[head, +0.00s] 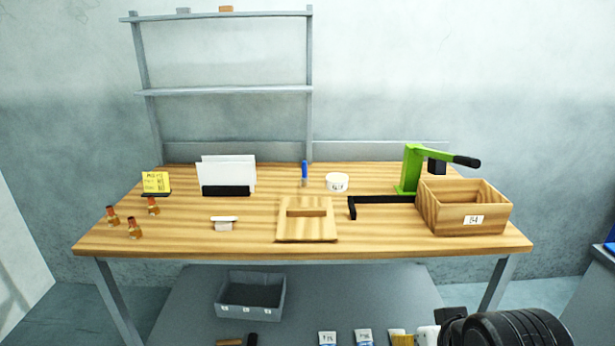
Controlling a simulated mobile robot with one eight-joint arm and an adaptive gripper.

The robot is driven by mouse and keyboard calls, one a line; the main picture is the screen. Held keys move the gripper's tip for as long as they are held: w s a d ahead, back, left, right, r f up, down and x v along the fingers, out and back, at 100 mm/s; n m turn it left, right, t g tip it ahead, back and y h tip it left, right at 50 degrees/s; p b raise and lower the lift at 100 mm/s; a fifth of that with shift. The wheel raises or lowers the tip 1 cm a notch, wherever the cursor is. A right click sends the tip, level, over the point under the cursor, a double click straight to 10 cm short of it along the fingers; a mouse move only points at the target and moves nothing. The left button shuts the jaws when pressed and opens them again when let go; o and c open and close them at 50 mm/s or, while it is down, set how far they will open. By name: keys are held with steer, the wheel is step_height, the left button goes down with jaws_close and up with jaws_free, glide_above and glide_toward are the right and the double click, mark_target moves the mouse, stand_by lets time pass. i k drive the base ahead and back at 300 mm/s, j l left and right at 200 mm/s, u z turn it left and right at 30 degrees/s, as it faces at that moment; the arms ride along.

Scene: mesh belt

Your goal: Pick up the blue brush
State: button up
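The blue brush (305,169) is near the back edge of the wooden table, a little right of its middle. Its upper part in the picture is blue and its lower end is brownish. I cannot tell whether it stands or lies pointing away. Nothing touches it that I can see. A black ribbed part of my arm's end (505,328) shows at the bottom right corner, low and far from the brush. My gripper's fingers cannot be made out, so its opening is not shown.
A white round tub (337,182) stands right of the brush, a white sheet holder (227,176) left. A wooden board (306,229) lies in front. A green press (412,171) and wooden box (463,212) stand at right. A grey rack (223,91) rises behind.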

mark_target(305, 179)
steer(key=i+j+u, duration=0.25)
steer(key=i+u, duration=0.2)
steer(key=i, duration=0.4)
steer(key=i+u, duration=0.4)
steer(key=i, duration=0.45)
